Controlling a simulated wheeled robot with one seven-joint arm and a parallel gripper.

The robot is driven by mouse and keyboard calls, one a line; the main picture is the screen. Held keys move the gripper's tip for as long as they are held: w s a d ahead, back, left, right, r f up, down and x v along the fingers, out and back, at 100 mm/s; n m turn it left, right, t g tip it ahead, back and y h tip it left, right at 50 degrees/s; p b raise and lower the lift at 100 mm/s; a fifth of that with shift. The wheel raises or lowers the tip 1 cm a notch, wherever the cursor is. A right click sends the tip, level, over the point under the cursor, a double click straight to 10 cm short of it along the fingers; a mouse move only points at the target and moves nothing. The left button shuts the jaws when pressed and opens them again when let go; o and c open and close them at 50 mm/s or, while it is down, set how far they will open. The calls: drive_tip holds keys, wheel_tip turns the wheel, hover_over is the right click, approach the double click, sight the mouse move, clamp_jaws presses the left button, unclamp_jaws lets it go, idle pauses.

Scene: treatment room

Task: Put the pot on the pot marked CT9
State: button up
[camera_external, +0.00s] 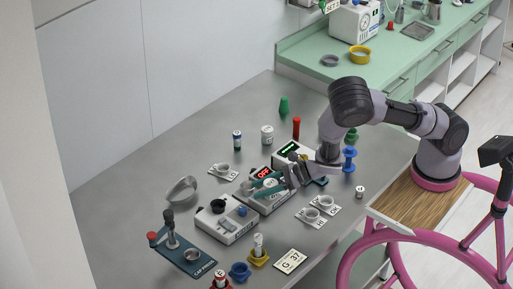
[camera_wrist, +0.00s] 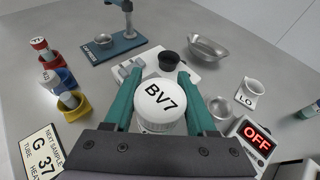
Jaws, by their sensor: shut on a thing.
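My gripper (camera_wrist: 157,92) is shut on a white pot (camera_wrist: 157,108) whose lid reads BV7, with one teal finger on each side. In the external view my gripper (camera_external: 267,184) is over the device with the red OFF display, and the held pot is largely hidden there. I cannot read CT9 on anything in either view. A white lidded pot (camera_external: 267,135) stands upright on the steel table behind my gripper, apart from it. Its marking is too small to read.
The OFF device (camera_wrist: 254,136) and a white box (camera_external: 226,227) with a black cup (camera_wrist: 169,61) are near my gripper. A cap press (camera_external: 190,259), metal dish (camera_external: 182,188) and G 37 card (camera_external: 290,261) lie around. The back left of the steel table is clear.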

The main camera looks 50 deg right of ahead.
drive_tip(key=w+d+r, duration=0.2)
drive_tip(key=w+d, duration=0.4)
drive_tip(key=w, duration=0.6)
wheel_tip(320, 180, up, 4)
hover_over(267, 135)
drive_tip(key=w, duration=0.3)
wheel_tip(267, 135, down, 10)
drive_tip(key=shift+w+a+r, duration=0.15)
drive_tip(key=shift+w, duration=0.1)
drive_tip(key=o, duration=1.4)
